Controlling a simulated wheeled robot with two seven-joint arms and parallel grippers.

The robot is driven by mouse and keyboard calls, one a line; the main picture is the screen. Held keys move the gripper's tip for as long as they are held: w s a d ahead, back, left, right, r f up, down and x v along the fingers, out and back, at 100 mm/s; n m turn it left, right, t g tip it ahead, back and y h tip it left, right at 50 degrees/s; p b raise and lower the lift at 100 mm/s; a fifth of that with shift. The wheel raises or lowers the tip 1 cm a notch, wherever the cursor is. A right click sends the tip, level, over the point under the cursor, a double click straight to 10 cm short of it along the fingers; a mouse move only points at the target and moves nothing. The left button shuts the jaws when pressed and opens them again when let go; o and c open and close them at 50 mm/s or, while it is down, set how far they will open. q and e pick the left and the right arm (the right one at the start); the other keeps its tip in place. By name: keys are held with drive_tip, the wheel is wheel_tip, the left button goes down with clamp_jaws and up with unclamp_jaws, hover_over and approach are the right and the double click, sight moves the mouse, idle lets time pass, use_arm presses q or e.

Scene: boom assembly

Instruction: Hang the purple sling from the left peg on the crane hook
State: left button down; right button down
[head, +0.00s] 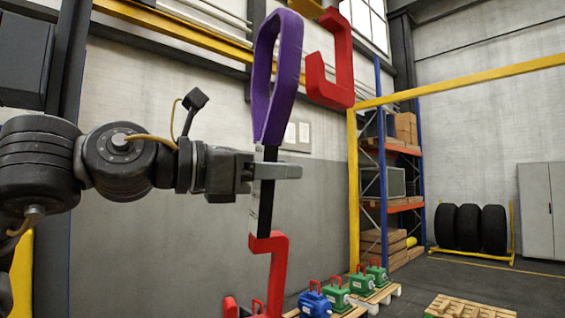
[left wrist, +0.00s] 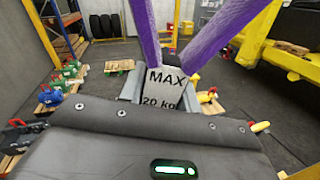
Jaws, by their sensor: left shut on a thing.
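The purple sling (head: 262,85) stands upright as a tall open loop in the head view. My left gripper (head: 277,171) is shut on its tag, just below the loop. In the left wrist view the tag (left wrist: 163,88) reads "MAX 20 kg", and the two purple straps (left wrist: 207,40) rise from it. The red crane hook (head: 343,60) hangs just right of the loop in the picture, with its open tip facing the loop. I cannot tell their difference in depth. A red bent piece (head: 276,262), perhaps a peg, stands below the gripper. My right gripper is not in view.
Blue (head: 314,303) and green (head: 338,293) weights with red handles stand on pallets below. A yellow frame (head: 353,190) rises behind the hook. Shelving (head: 391,152) and tyres (head: 468,228) are farther back. The floor at right is mostly clear.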

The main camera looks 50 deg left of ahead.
use_arm(q)
drive_tip(key=shift+s+r, duration=0.25)
drive_tip(key=shift+r, duration=0.1)
drive_tip(key=shift+w, duration=0.1)
drive_tip(key=w+f+b, duration=0.1)
drive_tip(key=w+f, duration=0.5)
drive_tip(key=w, duration=0.5)
drive_tip(key=shift+w+a+b, duration=0.15)
drive_tip(key=shift+w+b, duration=0.2)
drive_tip(key=shift+w, duration=0.05)
idle(1.4)
drive_tip(key=shift+f, duration=0.1)
idle(0.6)
